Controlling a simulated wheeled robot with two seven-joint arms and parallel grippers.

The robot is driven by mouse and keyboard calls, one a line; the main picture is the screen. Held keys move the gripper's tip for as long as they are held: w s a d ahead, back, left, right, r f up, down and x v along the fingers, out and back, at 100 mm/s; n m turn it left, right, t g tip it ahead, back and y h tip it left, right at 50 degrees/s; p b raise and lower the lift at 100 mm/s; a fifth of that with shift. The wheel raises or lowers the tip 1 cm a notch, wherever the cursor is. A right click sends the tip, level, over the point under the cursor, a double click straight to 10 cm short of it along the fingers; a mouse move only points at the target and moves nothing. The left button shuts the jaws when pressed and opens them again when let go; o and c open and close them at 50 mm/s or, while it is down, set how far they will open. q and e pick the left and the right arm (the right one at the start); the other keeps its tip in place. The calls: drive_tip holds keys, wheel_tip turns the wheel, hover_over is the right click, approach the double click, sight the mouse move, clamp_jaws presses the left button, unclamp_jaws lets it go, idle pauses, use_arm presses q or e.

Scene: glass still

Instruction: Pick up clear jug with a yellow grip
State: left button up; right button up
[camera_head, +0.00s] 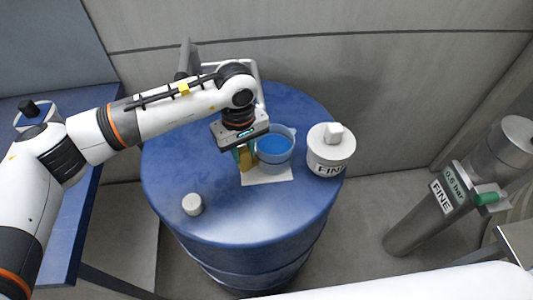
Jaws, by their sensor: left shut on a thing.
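The clear jug (276,147) holds blue liquid and stands on a white sheet on the blue drum. Its yellow grip (247,157) is on its left side, partly hidden by my left gripper. My left gripper (246,153) comes down from above and is shut on the yellow grip. The jug looks upright; I cannot tell if it touches the sheet. My right gripper is not in view.
The blue drum top (185,155) carries a white lidded pot marked FINE (329,155) close right of the jug and a small white cap (192,204) at front left. A metal tray (258,80) is behind. A grey cylinder (425,215) stands at right.

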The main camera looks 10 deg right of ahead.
use_arm(q)
clamp_jaws()
drive_tip(key=shift+r, duration=0.1)
drive_tip(key=shift+r+p, duration=0.4)
drive_tip(key=shift+r, duration=1.55)
drive_tip(key=shift+o, duration=0.6)
unclamp_jaws()
clamp_jaws()
